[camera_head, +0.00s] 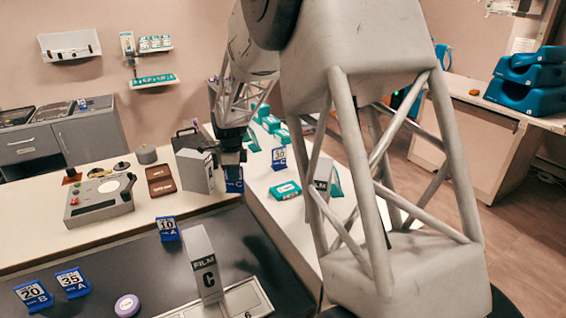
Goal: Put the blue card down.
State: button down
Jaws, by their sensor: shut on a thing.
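My gripper (231,168) is above the far part of the white counter, pointing down. It is shut on a blue card (235,184), which sticks out below the fingers. The card's marking is too small and too covered to read. I cannot tell whether its lower edge touches the counter. Other blue cards stand apart from it: "30 C" (279,158) to the right on the white counter, "10 A" (167,228) on the dark surface, and "35 A" (72,282) and "20 B" (34,296) at the lower left.
A grey upright box (195,171) stands close left of my gripper. A white "FILM C" box (204,265) stands in front by a numbered tray (262,297). A control console (99,199) and brown case (160,181) are left. My arm hides much of the right counter.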

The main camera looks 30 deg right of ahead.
jog(key=d+r+m, duration=0.1)
jog(key=d+r, duration=0.2)
jog(key=d, duration=1.1)
jog(key=d+r+m, duration=0.2)
jog(key=d+r, duration=0.1)
jog(key=d, duration=1.2)
jog(key=shift+s, duration=0.4)
jog(key=shift+f, duration=2.5)
jog(key=shift+f, duration=2.5)
jog(key=shift+f, duration=0.1)
